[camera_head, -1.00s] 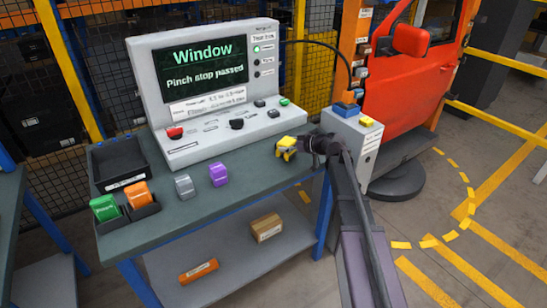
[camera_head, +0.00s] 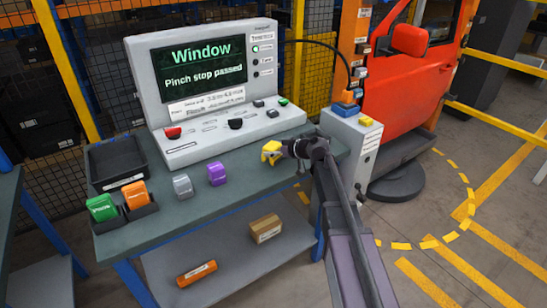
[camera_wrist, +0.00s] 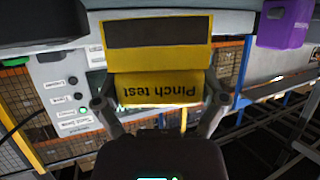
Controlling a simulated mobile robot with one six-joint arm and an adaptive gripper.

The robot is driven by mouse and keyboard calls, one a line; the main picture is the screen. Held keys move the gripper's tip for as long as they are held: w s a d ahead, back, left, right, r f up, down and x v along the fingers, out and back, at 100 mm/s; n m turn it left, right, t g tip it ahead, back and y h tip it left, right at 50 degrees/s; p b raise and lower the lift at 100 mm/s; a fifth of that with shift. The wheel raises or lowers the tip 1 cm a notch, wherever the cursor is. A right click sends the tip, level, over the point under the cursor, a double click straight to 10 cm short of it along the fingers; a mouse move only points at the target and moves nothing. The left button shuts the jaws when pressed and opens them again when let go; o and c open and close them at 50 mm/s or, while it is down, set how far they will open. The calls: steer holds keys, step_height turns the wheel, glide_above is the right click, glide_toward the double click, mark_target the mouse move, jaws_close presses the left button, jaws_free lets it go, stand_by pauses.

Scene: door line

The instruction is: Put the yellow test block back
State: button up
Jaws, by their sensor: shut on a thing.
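The yellow test block (camera_head: 270,152) is held at the tip of my gripper (camera_head: 284,149), over the right part of the green-topped bench (camera_head: 225,190). In the wrist view the yellow block (camera_wrist: 158,85) shows a dark band and the words "Pinch test", upside down, between the two fingers (camera_wrist: 160,98). My gripper is shut on it. Whether the block touches the bench top cannot be told. A dark two-part holder (camera_head: 128,219) at the bench's front left holds a green block (camera_head: 102,207) and an orange block (camera_head: 136,194).
A grey block (camera_head: 183,185) and a purple block (camera_head: 217,173) stand on the bench between holder and gripper. The test console (camera_head: 148,75) stands behind, its screen reading "Window, Pinch stop passed". An empty black tray (camera_head: 117,160) is at the left. A grey box (camera_head: 350,137) and red door (camera_head: 410,90) are right.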

steer(key=shift+f+b, duration=1.05)
steer(key=shift+f, duration=0.25)
steer(key=shift+f, duration=0.15)
steer(key=o, duration=1)
steer(key=shift+r, duration=0.25)
steer(key=p+v, duration=0.4)
steer(key=v, duration=0.8)
steer(key=shift+f+p, duration=0.1)
steer(key=shift+p, duration=0.2)
